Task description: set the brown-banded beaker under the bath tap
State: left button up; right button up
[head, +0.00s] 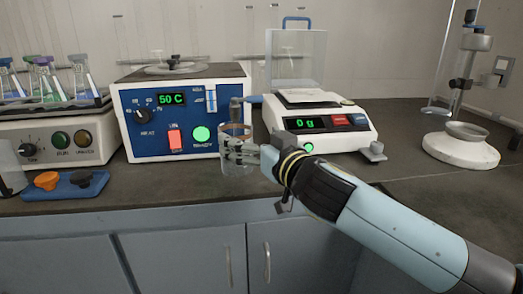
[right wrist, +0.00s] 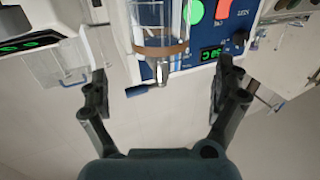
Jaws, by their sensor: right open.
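The brown-banded beaker (head: 238,165) is clear glass and stands upright at the front of the counter, before the bath. Its brown band (right wrist: 165,50) is near its rim. The bath tap (head: 235,108) has a grey spout and a blue lever; the spout (right wrist: 161,73) shows just above the beaker's rim in the right wrist view. The beaker's base is outside the right wrist view. My left gripper is not in view.
The blue-fronted bath (head: 185,128) reads 50 C. A balance (head: 325,125) stands close to its right. A shaker (head: 55,140) with flasks is at the left, and a blue tray (head: 65,185) lies before it. A stand (head: 460,148) is at the far right.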

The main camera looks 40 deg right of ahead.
jog(key=s, duration=0.4)
jog(key=shift+a+b, duration=0.3)
jog(key=shift+b, duration=0.05)
